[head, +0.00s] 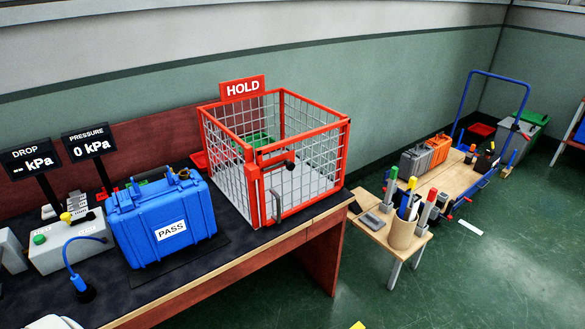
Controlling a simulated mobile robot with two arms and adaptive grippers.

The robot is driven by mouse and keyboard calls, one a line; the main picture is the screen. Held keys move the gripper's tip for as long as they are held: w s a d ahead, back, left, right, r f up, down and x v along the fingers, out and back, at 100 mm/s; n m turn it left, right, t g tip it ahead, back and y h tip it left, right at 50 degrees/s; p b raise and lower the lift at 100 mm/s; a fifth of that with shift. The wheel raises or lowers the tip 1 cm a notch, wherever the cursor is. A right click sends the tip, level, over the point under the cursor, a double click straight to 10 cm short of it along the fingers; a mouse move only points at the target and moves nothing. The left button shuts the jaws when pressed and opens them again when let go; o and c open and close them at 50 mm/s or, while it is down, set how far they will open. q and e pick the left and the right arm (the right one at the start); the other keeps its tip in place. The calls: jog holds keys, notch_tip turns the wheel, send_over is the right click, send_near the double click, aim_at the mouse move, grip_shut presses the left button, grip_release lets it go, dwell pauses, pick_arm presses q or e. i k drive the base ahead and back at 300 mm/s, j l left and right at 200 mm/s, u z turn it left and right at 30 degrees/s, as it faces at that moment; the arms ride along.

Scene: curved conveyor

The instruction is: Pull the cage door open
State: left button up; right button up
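The red-framed wire cage (247,187) stands on the dark bench top, right of the blue case. It has an open top and a red HOLD sign at its back. Its door (310,170) is the mesh panel on the front right side and looks shut. A grey bar handle (276,206) sits near the door's left edge, by the front corner post. Neither of my grippers is in view.
The blue case (160,222) with a PASS label stands close left of the cage. A blue hose (70,265) and button box (65,240) lie farther left. A small side table (375,228) with a pen cup (405,229) stands right of the bench.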

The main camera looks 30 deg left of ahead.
aim_at(290, 155)
jog(key=j+u, duration=0.4)
jog(key=i+j+u, duration=0.1)
jog(key=u, duration=0.25)
jog(key=i+j+u, duration=0.15)
jog(key=j+u, duration=0.25)
jog(key=i+j+u, duration=0.2)
jog(key=u, duration=0.15)
